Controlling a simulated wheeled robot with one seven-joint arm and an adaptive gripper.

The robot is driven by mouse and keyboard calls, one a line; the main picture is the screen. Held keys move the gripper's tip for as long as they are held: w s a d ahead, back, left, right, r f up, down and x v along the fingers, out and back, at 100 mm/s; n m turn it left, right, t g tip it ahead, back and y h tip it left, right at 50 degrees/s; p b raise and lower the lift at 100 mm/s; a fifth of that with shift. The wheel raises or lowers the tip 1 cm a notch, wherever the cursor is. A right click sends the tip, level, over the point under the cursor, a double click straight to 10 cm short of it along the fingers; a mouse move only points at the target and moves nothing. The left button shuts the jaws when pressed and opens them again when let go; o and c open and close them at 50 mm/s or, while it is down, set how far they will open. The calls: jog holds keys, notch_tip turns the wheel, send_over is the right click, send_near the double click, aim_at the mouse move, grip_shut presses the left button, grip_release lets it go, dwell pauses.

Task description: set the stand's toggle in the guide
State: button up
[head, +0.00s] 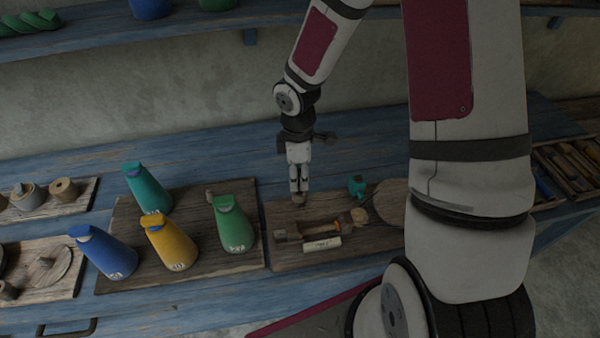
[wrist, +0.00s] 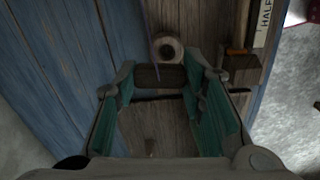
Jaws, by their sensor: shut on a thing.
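My gripper (head: 299,192) points down at the back of the right-hand wooden board (head: 290,262). In the wrist view its teal-padded fingers (wrist: 160,82) stand apart, with a short dark wooden bar, apparently the toggle (wrist: 158,76), between their tips. The toggle also shows as a small brown piece under the fingertips in the head view (head: 299,200). A pale round piece with a dark hole, perhaps the guide (wrist: 167,46), lies just beyond the toggle. A thin purple cord (wrist: 150,35) runs towards the toggle. I cannot tell whether toggle and round piece touch.
A wooden piece (head: 287,235), a white label (head: 322,244) and a teal item (head: 357,185) lie on the same board. Blue bench planks behind are clear.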

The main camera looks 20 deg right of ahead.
aim_at(299, 187)
jog(key=shift+s+a+r+n, duration=0.1)
jog(key=shift+s+n, duration=0.3)
jog(key=shift+n, duration=0.2)
jog(key=shift+f+b, duration=1.8)
jog(key=shift+f, duration=0.65)
jog(key=o, duration=0.8)
jog(key=shift+r, duration=0.1)
notch_tip(299, 187, up, 12)
jog(key=shift+f, duration=0.1)
